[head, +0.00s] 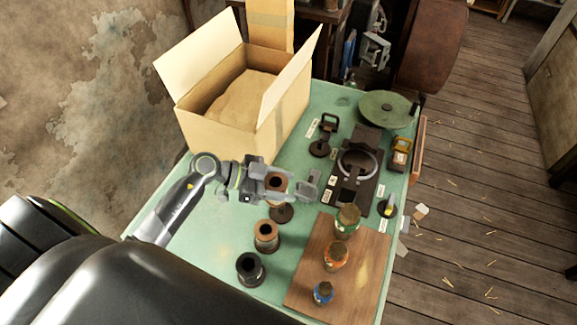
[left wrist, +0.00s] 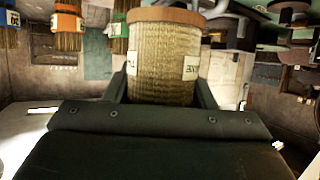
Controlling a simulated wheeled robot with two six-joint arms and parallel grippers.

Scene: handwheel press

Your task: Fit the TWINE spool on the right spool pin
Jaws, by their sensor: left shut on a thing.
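My left gripper (head: 287,186) is shut on the TWINE spool (head: 276,183), holding it above the green table. In the left wrist view the spool (left wrist: 165,58) is wound with pale tan cord, has a reddish-brown rim and carries white labels only partly legible. It stands between the two dark fingers. In the head view the fingers hide part of it. A dark round base (head: 281,214) lies just below the gripper, and another dark round piece (head: 319,149) sits farther back. I cannot tell which is the right spool pin. My right gripper is not in view.
A brown spool (head: 266,235) and a black spool (head: 250,268) stand at the front. A wooden board (head: 365,265) holds green (head: 347,218), orange (head: 335,256) and blue (head: 323,292) banded items. An open cardboard box (head: 225,125) and a dark press-like fixture (head: 357,165) stand behind.

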